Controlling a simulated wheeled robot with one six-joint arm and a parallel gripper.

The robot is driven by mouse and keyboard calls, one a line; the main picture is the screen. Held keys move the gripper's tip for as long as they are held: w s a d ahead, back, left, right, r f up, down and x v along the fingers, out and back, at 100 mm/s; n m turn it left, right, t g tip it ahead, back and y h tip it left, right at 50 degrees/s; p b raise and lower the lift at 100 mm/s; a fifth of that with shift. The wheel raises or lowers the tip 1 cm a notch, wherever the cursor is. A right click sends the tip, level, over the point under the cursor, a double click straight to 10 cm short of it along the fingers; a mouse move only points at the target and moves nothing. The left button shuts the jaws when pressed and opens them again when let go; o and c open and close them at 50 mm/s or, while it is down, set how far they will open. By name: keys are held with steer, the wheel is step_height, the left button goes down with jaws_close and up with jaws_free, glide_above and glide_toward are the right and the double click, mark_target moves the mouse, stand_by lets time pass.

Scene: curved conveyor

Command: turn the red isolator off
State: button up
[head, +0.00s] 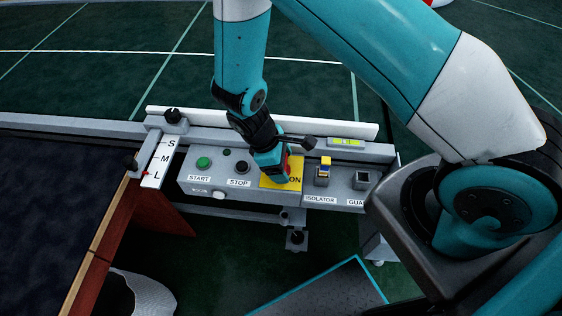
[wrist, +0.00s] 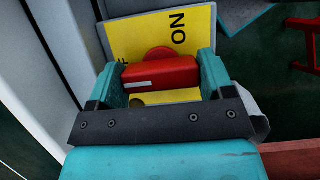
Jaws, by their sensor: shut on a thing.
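The red isolator handle (wrist: 160,73) sits on a yellow plate (wrist: 150,35) marked "ON" on the right in the wrist view, with a letter F partly visible on the left. My gripper (wrist: 159,70) is shut on the handle, with one teal finger against each end of the red bar. In the head view my gripper (head: 272,163) reaches down onto the yellow plate (head: 268,184) and hides most of the handle; only a little red (head: 288,166) shows. "ON" is readable at the plate's right. I cannot tell exactly which mark the handle points to.
A black knob (head: 173,116) stands at the rail's left. The dark conveyor belt (head: 50,210) lies left.

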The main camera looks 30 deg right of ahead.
steer(key=o, duration=0.9)
steer(key=b+v, duration=0.1)
steer(key=v, duration=1.6)
steer(key=shift+w+a+r, duration=0.1)
steer(key=shift+a+r, duration=0.05)
steer(key=shift+r, duration=0.05)
